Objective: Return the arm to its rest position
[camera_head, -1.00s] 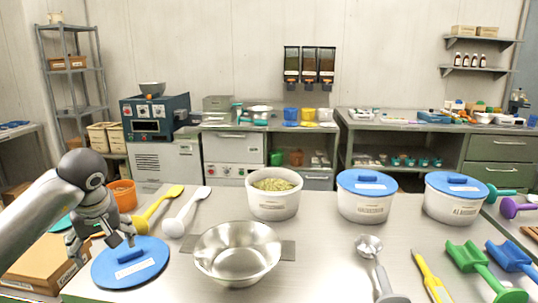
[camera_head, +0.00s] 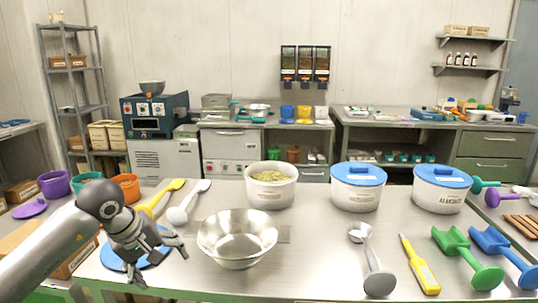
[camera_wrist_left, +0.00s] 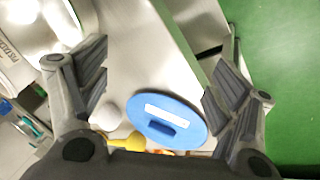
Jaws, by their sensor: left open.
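My left gripper (camera_head: 158,258) is open and empty in the head view. It is above the near left part of the metal table, in front of a blue lid (camera_head: 113,258) that it partly hides. In the left wrist view the open fingers (camera_wrist_left: 155,85) frame the blue lid (camera_wrist_left: 166,110), which lies flat on the table with a white label and a handle. The gripper is apart from the lid. My right gripper is not in view.
A steel bowl (camera_head: 237,240) stands right of the gripper. A white tub of green bits (camera_head: 271,187) and two blue-lidded tubs (camera_head: 358,187) stand behind. Yellow (camera_head: 160,197) and white (camera_head: 187,203) spoons lie behind the gripper. Scoops (camera_head: 470,262) lie at the right.

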